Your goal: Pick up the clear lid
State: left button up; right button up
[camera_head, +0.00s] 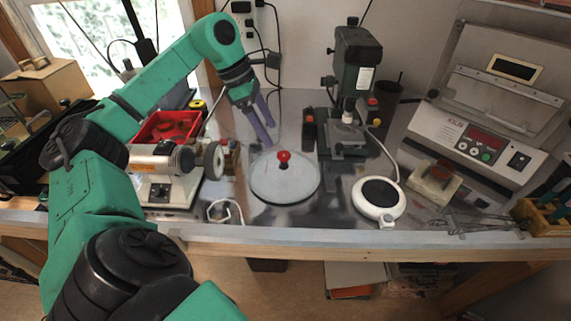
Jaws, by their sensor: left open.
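The clear lid (285,186) is a round, see-through disc with a red knob (284,157) at its middle. It lies on the metal worktop near the front edge, in the middle of the view. My left gripper (262,131) hangs above and behind the lid, a little left of the knob. Its two purple fingers point down and are apart with nothing between them. It appears clear of the knob. My right gripper does not show.
A grinder (165,165) and a red bin (167,127) stand left of the lid. A small drill press (356,80) stands behind right. A white round device (379,197) sits right of the lid. The worktop's front edge (330,236) runs close below.

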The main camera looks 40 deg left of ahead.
aim_at(283, 154)
pick_arm(q)
jog(key=p+x, duration=0.1)
jog(key=x, duration=0.3)
jog(key=p+x, duration=0.1)
jog(key=x, duration=0.4)
jog(key=shift+w, duration=0.25)
jog(key=shift+w+f, duration=0.15)
jog(key=shift+f, duration=0.3)
grip_shut()
jog(key=shift+r, duration=0.1)
dwell(0.3)
